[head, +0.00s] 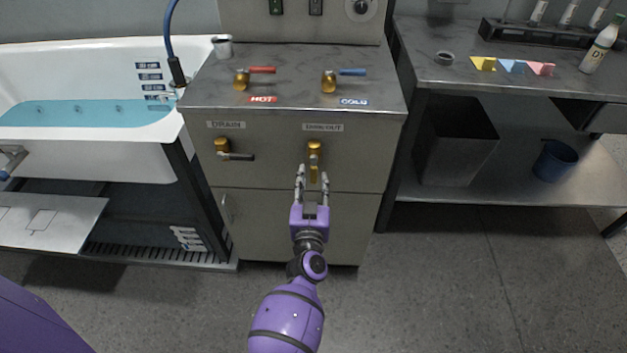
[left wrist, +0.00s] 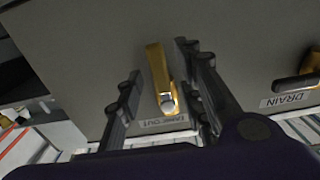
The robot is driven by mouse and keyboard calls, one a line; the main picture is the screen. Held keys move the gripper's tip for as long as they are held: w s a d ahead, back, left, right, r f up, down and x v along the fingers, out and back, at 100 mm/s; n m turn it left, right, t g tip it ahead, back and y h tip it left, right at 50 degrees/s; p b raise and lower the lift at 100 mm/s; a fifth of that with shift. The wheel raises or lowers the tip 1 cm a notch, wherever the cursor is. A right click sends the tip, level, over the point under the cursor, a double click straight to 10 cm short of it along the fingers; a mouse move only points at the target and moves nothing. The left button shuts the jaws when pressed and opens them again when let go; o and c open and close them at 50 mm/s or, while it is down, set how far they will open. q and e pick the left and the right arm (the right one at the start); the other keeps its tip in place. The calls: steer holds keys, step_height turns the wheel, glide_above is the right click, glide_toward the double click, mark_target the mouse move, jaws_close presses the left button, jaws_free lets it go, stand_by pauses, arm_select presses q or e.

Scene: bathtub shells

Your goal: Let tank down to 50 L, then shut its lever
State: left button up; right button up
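The tank-out lever (head: 314,148) is a brass valve on the cabinet front under a label that seems to read TANK/OUT. Its handle hangs down. My left gripper (head: 313,172) is open, with one finger on each side of this handle. In the left wrist view the brass handle (left wrist: 160,75) shows between the fingers, with gaps on both sides. A white tub (head: 90,155) at the left holds blue water (head: 85,113). Its level labels (head: 150,77) are too small to read surely. I cannot tell which vessel is the tank. My right gripper is not in view.
The drain lever (head: 235,156) is left of the tank-out lever, its dark handle sideways. Red hot (head: 262,70) and blue cold (head: 352,72) levers stand on the cabinet top. A dial (head: 360,8) is above. A steel table (head: 445,75) is at right. Floor in front is clear.

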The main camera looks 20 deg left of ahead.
arm_select(q)
steer(key=shift+w+a, duration=0.1)
steer(key=shift+w, duration=0.2)
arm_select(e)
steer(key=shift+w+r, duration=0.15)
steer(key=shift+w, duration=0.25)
arm_select(q)
jaws_close()
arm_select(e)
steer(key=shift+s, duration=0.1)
